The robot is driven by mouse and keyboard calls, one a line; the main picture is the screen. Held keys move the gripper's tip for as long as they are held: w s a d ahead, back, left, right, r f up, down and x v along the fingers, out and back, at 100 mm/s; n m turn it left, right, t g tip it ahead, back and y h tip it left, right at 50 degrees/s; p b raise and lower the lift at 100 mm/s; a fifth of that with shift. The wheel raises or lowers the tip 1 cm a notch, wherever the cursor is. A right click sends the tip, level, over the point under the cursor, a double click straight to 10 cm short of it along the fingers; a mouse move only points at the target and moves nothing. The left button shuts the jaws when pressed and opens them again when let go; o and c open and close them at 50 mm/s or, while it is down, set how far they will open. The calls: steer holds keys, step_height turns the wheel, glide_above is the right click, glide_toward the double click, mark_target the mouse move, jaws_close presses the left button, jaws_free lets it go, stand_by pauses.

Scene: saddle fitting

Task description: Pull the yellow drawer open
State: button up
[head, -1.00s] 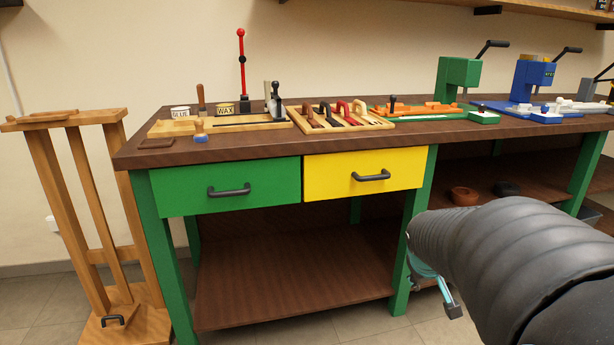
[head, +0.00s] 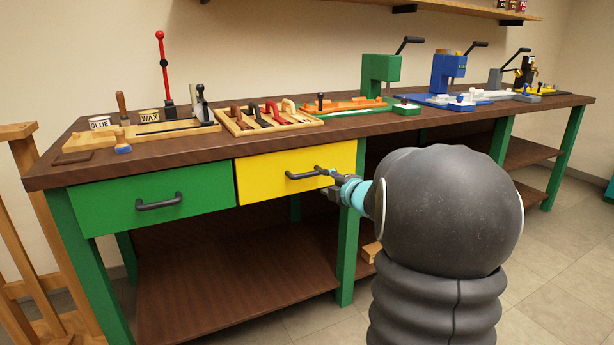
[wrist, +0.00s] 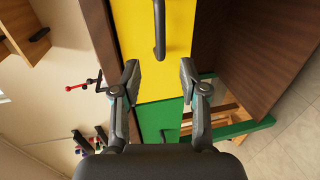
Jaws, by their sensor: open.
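The yellow drawer (head: 265,180) sits shut under the worktop, right of the green drawer (head: 120,205). Its dark bar handle (head: 302,174) runs across its front. My gripper (head: 328,180) is by the right end of that handle in the head view, partly hidden by my wrist. In the wrist view my gripper (wrist: 160,78) is open, with its two fingers apart. The handle (wrist: 159,30) stands in line with the gap, beyond the fingertips, and nothing is between the fingers. The yellow drawer front (wrist: 145,75) fills the middle of that view.
The worktop (head: 225,141) holds a tool rack (head: 265,117), glue and wax pots and presses. A green leg (head: 346,245) stands right of the yellow drawer, near my arm. A lower shelf (head: 230,270) is below. Floor (head: 560,270) is clear at the right.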

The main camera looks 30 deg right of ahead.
mark_target(309, 175)
steer(key=p+x, duration=0.1)
steer(key=x, duration=1.1)
steer(key=shift+w+f, duration=0.1)
steer(key=shift+w, duration=0.3)
jaws_close()
